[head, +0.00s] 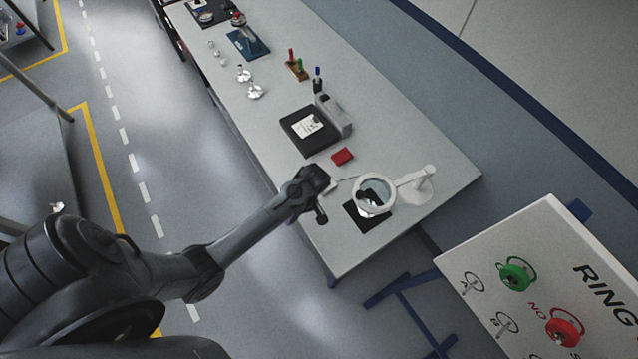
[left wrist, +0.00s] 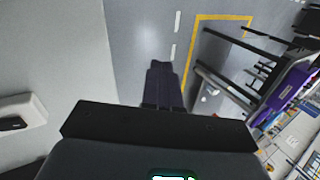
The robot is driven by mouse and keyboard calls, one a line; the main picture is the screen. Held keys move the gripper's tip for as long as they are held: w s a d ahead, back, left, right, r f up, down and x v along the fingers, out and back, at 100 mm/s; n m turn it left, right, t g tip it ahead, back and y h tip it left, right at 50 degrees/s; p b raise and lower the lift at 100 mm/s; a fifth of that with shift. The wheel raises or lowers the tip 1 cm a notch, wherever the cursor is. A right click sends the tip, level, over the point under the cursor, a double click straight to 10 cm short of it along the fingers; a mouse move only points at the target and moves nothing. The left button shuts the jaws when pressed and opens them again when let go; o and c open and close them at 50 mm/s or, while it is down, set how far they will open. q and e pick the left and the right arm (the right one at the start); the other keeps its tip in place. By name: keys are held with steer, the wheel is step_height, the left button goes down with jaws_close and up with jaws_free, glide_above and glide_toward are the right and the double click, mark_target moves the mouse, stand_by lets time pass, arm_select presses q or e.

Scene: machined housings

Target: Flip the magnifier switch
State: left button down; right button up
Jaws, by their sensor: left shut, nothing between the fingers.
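The white magnifier (head: 424,184) stands near the front right end of the long grey table. Its ring lens (head: 376,194) hangs over a black mat (head: 359,219) with a small pale part on it. My left gripper (head: 321,218) is at the table's near edge, left of the lens and apart from it. Its fingers (left wrist: 160,68) are shut and empty in the left wrist view. That view also shows a white block with a dark inset (left wrist: 14,123) at the left edge; I cannot tell if this is the switch. My right gripper is out of view.
A red block (head: 342,156), a black tray (head: 296,137) with a grey device (head: 334,117) behind it, and pens in a holder (head: 297,68) are farther along the table (head: 440,150). A ring board (head: 540,230) stands at the lower right.

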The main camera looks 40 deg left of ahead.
arm_select(q)
steer(key=w+a+r+n+t+b, duration=0.1)
steer(key=w+r+t+b, duration=0.3)
steer(key=w, duration=0.7)
steer(key=w+a+r+g+b, duration=0.1)
steer(key=w+r, duration=0.4)
steer(key=w, duration=0.5)
steer(key=shift+h, duration=0.3)
steer(key=x, duration=1.3)
steer(key=shift+a+f, duration=0.2)
steer(key=shift+a, duration=0.05)
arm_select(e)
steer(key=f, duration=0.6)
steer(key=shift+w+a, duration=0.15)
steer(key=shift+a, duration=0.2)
